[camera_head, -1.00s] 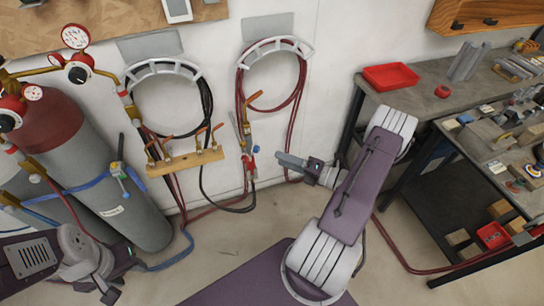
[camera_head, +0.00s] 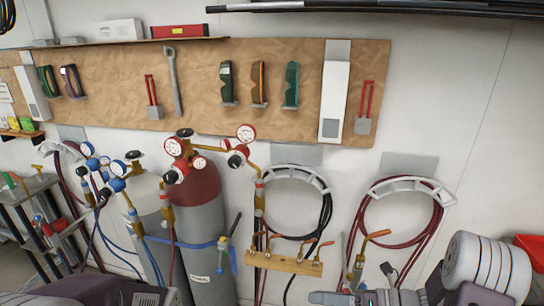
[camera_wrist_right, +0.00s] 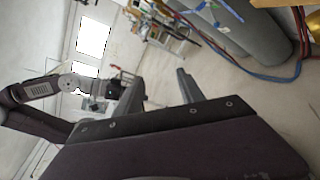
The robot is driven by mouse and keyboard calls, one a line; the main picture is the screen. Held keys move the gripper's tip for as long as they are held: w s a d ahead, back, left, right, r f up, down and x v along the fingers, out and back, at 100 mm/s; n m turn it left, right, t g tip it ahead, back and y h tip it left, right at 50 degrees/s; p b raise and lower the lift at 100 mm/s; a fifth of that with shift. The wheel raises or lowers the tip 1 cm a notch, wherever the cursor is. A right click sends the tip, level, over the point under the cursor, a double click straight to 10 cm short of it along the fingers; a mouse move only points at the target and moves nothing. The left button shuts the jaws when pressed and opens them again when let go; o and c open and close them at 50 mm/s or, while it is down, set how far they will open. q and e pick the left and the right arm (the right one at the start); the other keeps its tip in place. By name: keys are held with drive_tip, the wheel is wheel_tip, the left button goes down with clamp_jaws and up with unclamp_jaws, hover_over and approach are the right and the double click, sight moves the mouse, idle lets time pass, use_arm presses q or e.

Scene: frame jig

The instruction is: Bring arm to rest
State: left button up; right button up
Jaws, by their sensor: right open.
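My right arm comes in at the lower right of the head view. Its gripper (camera_head: 332,298) points left at the bottom edge, partly cut off. In the right wrist view its two fingers (camera_wrist_right: 160,90) stand apart with nothing between them, so it is open and empty. Part of my left arm shows at the bottom left of the head view, its gripper out of frame. In the right wrist view my left arm (camera_wrist_right: 40,90) reaches in from the left, and its dark gripper end (camera_wrist_right: 112,86) is too small to tell open or shut.
Gas cylinders (camera_head: 197,230) with gauges stand at centre left. Hoses (camera_head: 402,235) hang coiled on the wall, above a wooden manifold board (camera_head: 284,262). A tool board (camera_head: 200,85) is above. A red tray (camera_head: 530,247) shows at the right edge.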

drive_tip(key=s+a+f+n+g+h, duration=0.1)
drive_tip(key=s+a+n+g+h, duration=0.25)
drive_tip(key=s+n, duration=0.45)
drive_tip(key=s+a+f+n+g+h, duration=0.25)
drive_tip(key=s+n+g+h, duration=0.25)
drive_tip(key=s+n, duration=0.3)
drive_tip(key=w+d+f+n+t+h, duration=0.2)
drive_tip(key=w+d+n+t+h, duration=0.3)
drive_tip(key=d+n, duration=0.5)
drive_tip(key=n+h, duration=0.1)
drive_tip(key=n, duration=0.4)
drive_tip(key=shift+w+f, duration=0.2)
drive_tip(key=shift+f, duration=0.15)
drive_tip(key=shift+d, duration=0.1)
